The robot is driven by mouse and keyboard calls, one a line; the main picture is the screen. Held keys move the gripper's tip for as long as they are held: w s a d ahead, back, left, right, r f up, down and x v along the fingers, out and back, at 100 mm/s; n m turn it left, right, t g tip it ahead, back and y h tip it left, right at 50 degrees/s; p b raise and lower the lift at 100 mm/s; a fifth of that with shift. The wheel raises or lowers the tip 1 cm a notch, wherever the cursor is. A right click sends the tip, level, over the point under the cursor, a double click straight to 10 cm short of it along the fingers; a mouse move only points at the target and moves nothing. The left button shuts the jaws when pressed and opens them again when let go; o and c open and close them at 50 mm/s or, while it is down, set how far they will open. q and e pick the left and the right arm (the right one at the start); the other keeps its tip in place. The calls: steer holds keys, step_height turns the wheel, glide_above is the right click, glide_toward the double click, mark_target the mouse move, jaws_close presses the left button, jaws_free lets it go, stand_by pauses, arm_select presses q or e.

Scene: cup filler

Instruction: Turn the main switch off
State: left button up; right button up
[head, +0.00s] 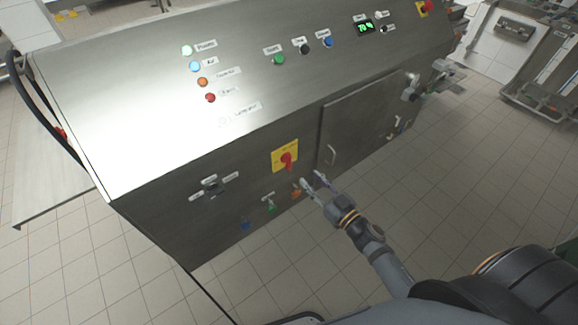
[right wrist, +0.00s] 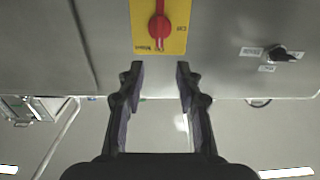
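The main switch is a red rotary handle (head: 287,160) on a yellow plate (head: 278,152), low on the front of the steel machine. In the right wrist view the red handle (right wrist: 158,28) points along the picture's vertical, at the top middle on its yellow plate (right wrist: 178,42). My right gripper (head: 315,182) is open and empty, in front of the panel and a little to the right of and below the switch. In the right wrist view its two fingers (right wrist: 160,72) are spread apart below the switch, not touching it. My left gripper is not in view.
The steel machine (head: 180,165) has a door with a handle (head: 331,154) right of the switch. A small black selector switch (head: 211,186) sits to the left. Coloured connectors, including a green one (head: 270,205), line the lower edge. Tiled floor (head: 440,170) is clear at right.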

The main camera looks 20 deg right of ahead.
mark_target(292, 159)
steer(key=p+x, duration=0.1)
steer(key=x, duration=0.9)
steer(key=shift+w+f+p, duration=0.1)
steer(key=shift+w+p, duration=0.15)
steer(key=shift+p, duration=0.1)
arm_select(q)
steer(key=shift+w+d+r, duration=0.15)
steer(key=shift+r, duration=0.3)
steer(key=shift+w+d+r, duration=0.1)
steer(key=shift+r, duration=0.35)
arm_select(e)
steer(key=shift+a, duration=0.1)
jaws_close()
